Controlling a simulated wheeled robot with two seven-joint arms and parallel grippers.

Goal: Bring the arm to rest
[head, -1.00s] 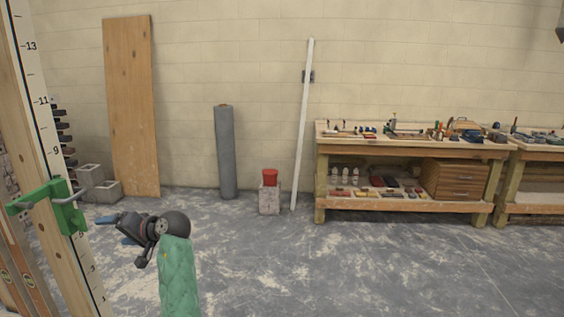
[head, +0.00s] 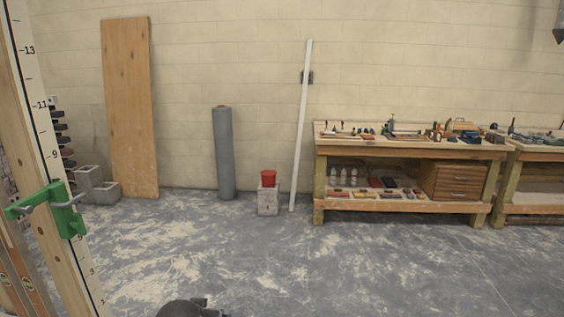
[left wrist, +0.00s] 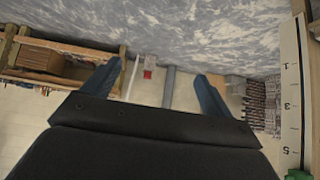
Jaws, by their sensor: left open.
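My left gripper (left wrist: 155,90) shows in the left wrist view with its two blue fingers spread wide apart and nothing between them. In the head view only a dark part of my arm (head: 190,308) shows at the bottom edge, and the fingers cannot be made out there. My right gripper is in neither view.
A wooden post with a number scale (head: 48,140) and a green clamp (head: 62,208) stands close at the left. A workbench with tools (head: 400,148) stands at the right. The middle floor is clear.

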